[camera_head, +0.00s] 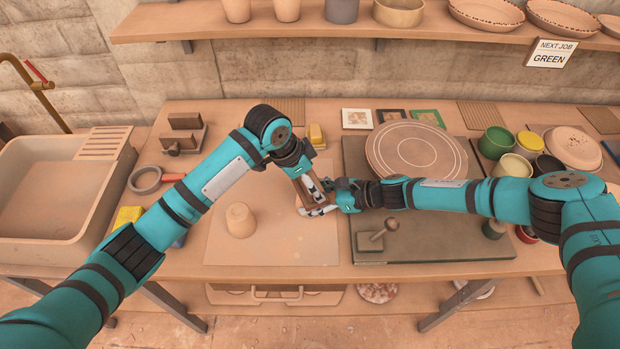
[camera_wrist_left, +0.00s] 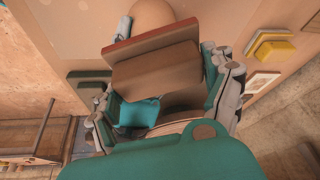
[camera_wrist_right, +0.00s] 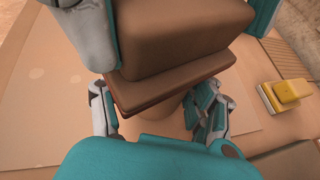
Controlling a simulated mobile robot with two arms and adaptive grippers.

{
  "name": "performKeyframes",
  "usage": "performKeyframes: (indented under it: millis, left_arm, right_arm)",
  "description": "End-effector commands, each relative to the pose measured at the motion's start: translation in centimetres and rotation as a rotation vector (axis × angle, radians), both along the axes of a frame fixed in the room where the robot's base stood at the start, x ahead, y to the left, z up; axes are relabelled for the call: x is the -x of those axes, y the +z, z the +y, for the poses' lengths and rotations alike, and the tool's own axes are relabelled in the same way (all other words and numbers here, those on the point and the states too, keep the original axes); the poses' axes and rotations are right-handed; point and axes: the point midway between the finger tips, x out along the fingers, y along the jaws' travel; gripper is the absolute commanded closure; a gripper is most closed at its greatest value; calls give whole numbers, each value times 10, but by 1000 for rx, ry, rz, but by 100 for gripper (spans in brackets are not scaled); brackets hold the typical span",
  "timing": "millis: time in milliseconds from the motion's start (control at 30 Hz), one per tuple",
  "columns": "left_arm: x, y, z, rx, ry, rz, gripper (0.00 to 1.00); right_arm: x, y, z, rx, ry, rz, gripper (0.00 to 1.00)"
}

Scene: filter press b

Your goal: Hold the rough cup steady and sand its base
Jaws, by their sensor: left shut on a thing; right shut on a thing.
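My left gripper (camera_head: 308,188) is shut on a brown sanding block (camera_wrist_left: 155,78) with a reddish-brown plate on one face. The block also shows in the right wrist view (camera_wrist_right: 180,35). My right gripper (camera_head: 318,208) is shut on a beige cup (camera_wrist_right: 162,130), seen between its fingers in the right wrist view. The block's plate lies across the cup's near end there; I cannot tell whether they touch. The two grippers meet above the work board. In the head view the held cup is mostly hidden. Another beige cup (camera_head: 240,220) stands upside down on the board.
The pale work board (camera_head: 270,252) is otherwise clear. A dark mat (camera_head: 440,240) to its right carries a round wheel (camera_head: 415,150) and a small handled tool (camera_head: 375,237). A yellow-topped block (camera_head: 316,135) sits behind. Glaze pots (camera_head: 495,142) stand right, a sink (camera_head: 50,205) left.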

Motion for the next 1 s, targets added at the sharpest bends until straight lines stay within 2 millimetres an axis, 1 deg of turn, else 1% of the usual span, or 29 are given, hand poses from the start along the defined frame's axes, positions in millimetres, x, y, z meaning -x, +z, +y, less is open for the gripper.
performKeyframes:
  millis: [267, 367, 1000]
  left_arm:
    - [-3, 0, 2, -2, 2, -3, 42]
    - [-3, 3, 2, -2, 3, -4, 42]
    - [-4, 54, 2, -1, 1, -6, 42]
  right_arm:
    - [0, 0, 0, 0, 0, 0, 56]
    - [0, 0, 0, 0, 0, 0, 56]
    - [0, 0, 0, 1, 0, 0, 56]
